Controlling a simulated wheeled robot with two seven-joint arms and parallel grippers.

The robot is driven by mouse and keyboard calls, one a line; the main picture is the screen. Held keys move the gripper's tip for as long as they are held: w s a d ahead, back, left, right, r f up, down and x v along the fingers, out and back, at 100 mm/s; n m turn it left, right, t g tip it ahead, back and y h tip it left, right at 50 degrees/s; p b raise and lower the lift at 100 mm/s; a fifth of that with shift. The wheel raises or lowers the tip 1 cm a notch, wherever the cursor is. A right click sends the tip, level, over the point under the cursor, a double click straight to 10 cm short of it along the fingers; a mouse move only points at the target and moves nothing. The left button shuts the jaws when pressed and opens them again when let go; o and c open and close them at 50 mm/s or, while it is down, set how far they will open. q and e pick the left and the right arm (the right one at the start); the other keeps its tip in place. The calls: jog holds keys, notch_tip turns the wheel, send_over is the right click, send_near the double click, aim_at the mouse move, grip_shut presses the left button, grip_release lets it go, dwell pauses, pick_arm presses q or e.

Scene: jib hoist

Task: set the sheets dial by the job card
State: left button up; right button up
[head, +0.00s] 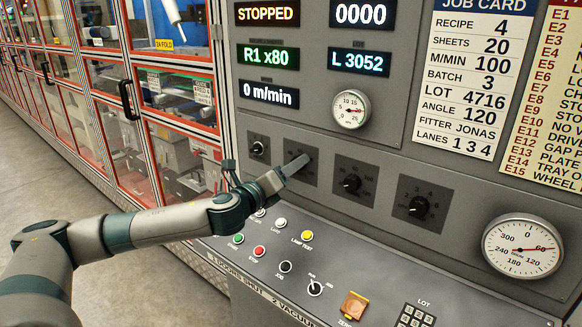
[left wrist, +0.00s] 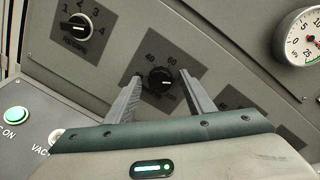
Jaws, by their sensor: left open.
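The sheets dial (left wrist: 160,80) is a round black knob on a dark square plate, with 40 and 60 readable above it in the left wrist view. Its label is too small to read surely. Its white pointer mark points to the right. My left gripper (head: 297,164) is open in front of it, one finger on each side of the knob; I cannot tell whether they touch it. In the head view my gripper hides this knob. The job card (head: 470,80) at the upper right reads SHEETS 20. A green display (head: 268,56) reads R1 x80. My right gripper is not in view.
The recipe dial (head: 257,149) is left of the sheets dial, with two more black dials (head: 352,184) (head: 418,206) to the right. A sloped shelf of coloured buttons (head: 307,236) lies below my forearm. Red-framed glass doors (head: 185,155) stand at the left.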

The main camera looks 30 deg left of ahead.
pick_arm(q)
jog(key=c, duration=1.1)
jog(key=shift+o, duration=0.2)
